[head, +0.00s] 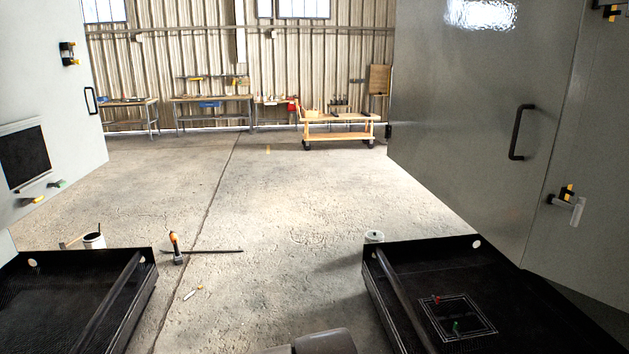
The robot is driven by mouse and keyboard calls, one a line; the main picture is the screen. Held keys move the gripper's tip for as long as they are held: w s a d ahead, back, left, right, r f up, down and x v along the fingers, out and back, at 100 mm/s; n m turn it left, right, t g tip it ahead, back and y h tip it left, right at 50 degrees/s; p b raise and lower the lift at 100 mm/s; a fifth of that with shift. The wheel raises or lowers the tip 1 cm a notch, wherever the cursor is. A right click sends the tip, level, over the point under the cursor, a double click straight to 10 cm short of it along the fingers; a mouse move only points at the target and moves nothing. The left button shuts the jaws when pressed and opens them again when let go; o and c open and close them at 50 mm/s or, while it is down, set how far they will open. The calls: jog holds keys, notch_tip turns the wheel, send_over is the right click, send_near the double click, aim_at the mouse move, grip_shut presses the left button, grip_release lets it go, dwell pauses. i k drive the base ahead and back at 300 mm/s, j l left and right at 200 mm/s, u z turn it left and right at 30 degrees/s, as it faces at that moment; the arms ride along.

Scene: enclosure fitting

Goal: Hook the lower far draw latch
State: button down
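A large grey enclosure (470,120) stands at the right, with a vertical seam between its two panels. A draw latch (567,205), with a black and yellow part and a pale lever, sits low beside this seam. Another black and yellow latch (609,9) is at the top right edge, partly cut off. I cannot tell from this view whether either latch is hooked. My gripper is not in view; only a dark grey part, probably of my arm, shows at the bottom centre.
A black handle (520,132) sticks out of the enclosure. A white panel (50,100) with a black and yellow latch (68,54) stands at left. Black trays (70,300) (450,262) lie at both sides. A tool (177,250) and dark bar lie on the floor between.

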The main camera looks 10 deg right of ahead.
aim_at(577, 210)
jog(key=z, duration=1.8)
